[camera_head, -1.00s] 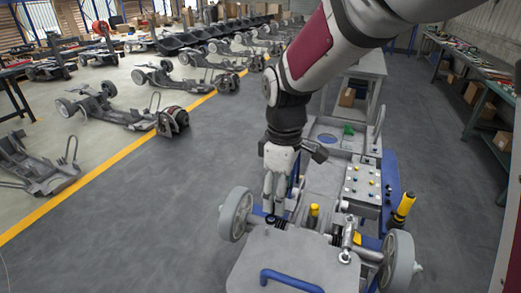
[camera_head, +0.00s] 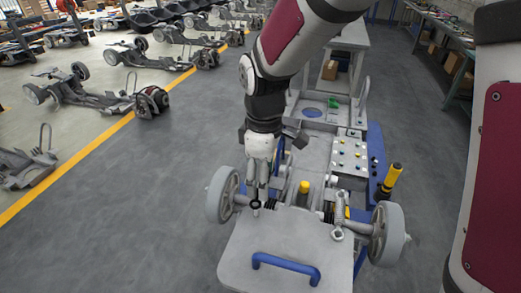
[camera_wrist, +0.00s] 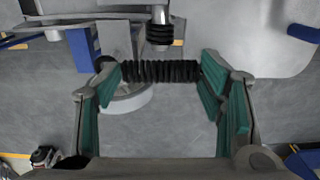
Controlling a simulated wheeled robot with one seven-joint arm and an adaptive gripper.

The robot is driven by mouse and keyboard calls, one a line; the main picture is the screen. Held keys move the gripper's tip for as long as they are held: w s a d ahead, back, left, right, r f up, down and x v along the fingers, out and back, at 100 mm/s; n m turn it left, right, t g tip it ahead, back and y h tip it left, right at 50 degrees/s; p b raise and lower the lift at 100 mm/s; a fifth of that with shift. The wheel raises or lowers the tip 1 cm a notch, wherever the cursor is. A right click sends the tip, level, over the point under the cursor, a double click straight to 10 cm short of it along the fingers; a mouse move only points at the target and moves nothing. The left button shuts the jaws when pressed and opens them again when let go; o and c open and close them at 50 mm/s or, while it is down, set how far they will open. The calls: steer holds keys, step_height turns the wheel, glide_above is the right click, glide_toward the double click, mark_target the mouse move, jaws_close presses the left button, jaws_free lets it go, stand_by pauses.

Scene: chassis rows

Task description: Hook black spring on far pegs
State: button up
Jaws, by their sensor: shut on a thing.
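My gripper (camera_head: 260,192) points down beside the left wheel of the chassis, above the rear edge of the grey plate. In the wrist view, my gripper's teal-padded fingers (camera_wrist: 160,88) are shut on a black spring (camera_wrist: 160,71), which lies crosswise between the fingertips. In the head view, the fingers mostly hide the spring. A metal peg with a black coil (camera_wrist: 160,34) stands just beyond the held spring in the wrist view, apart from it. I cannot tell which pegs are the far pegs.
The chassis has a left wheel (camera_head: 223,195), a right wheel (camera_head: 387,233) and a grey plate (camera_head: 285,245) with a blue handle (camera_head: 287,268). A yellow-topped cylinder (camera_head: 304,188) stands right of my gripper. The floor to the left is clear up to the yellow line.

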steer(key=shift+f+b, duration=0.3)
steer(key=shift+f, duration=0.85)
stand_by(1.0)
steer(key=shift+f, duration=0.35)
steer(key=shift+f, duration=0.35)
steer(key=o, duration=1.2)
steer(key=shift+r, duration=0.1)
step_height(320, 180, up, 12)
steer(key=shift+f, duration=0.1)
